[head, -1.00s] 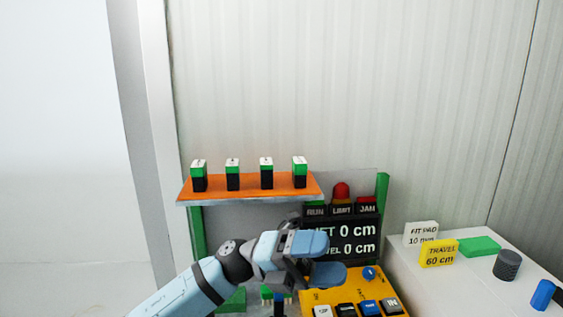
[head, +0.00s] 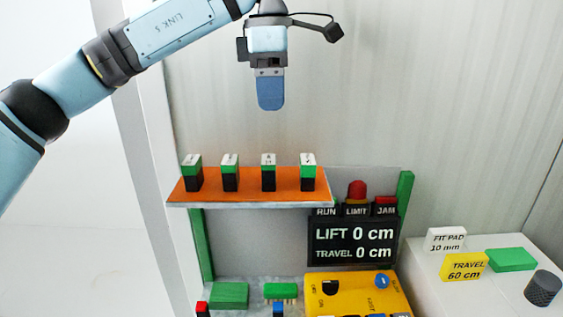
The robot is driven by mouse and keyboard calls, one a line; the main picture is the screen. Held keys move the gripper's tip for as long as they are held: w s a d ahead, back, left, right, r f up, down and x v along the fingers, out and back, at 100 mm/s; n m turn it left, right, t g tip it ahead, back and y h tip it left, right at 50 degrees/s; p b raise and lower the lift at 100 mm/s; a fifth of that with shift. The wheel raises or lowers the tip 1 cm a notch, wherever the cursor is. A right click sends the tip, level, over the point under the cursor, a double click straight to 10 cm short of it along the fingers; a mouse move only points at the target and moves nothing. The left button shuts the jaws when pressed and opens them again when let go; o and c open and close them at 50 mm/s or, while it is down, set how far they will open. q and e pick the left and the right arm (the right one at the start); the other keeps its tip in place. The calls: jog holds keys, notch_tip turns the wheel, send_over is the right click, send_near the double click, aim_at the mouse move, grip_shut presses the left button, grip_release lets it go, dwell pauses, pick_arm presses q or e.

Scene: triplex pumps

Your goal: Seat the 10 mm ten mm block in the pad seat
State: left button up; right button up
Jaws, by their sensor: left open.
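Several upright blocks with black bottoms, green middles and white labelled tops stand in a row on an orange shelf (head: 250,198). They are the far left block (head: 193,174), second block (head: 230,173), third block (head: 268,173) and right block (head: 308,174). Their labels are too small to read, so I cannot tell which is the 10 mm block. My left gripper (head: 270,100) points down above the shelf, over the third block and clear of it. It is seen edge-on, open and holding nothing. I cannot make out the pad seat for certain. My right gripper is out of view.
A white sign (head: 446,240) reads FIT PAD 10 mm. A yellow sign (head: 465,267), a green slab (head: 511,259) and a dark cylinder (head: 542,288) share its white table. A black display (head: 353,243) reads LIFT 0 cm. A yellow control box (head: 355,292) stands below.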

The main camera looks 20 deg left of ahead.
pick_arm(q)
jog(key=r, duration=0.1)
send_over(268, 158)
jog(key=shift+y, duration=0.3)
notch_tip(268, 158, down, 7)
jog(key=shift+s+f, duration=0.1)
jog(key=shift+s, duration=0.05)
jog(key=shift+f+p, duration=0.75)
jog(key=shift+f, duration=2.3)
jog(key=shift+c, duration=0.4)
jog(key=c, duration=0.9)
